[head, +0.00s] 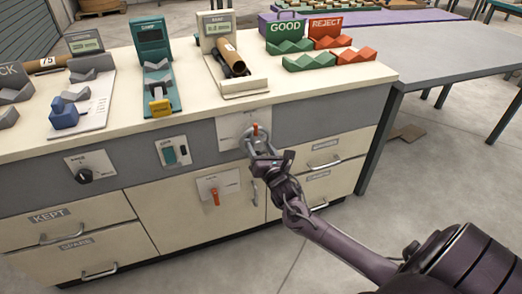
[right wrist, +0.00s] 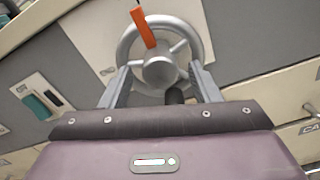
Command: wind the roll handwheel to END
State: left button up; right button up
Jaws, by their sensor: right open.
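The roll handwheel (head: 246,143) is a grey spoked wheel on a pale plate on the bench front. It fills the upper middle of the right wrist view (right wrist: 160,70), where an orange bar (right wrist: 143,22) runs from near the hub up past the rim. A dark knob (right wrist: 175,95) shows at the wheel's lower side. My right gripper (head: 268,154) is at the wheel. In the right wrist view its open fingers (right wrist: 160,84) stand either side of the hub and knob, over the rim's lower part. I cannot tell whether they touch it. END lettering is not readable. My left gripper is out of view.
A panel with a red lever (head: 215,196) sits below the wheel, and a teal switch (head: 175,153) and a black knob (head: 86,174) sit to the left. Drawers with handles lie below. GOOD (head: 285,30) and REJECT (head: 326,30) racks stand on the bench top.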

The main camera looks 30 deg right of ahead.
jog(key=c, duration=1)
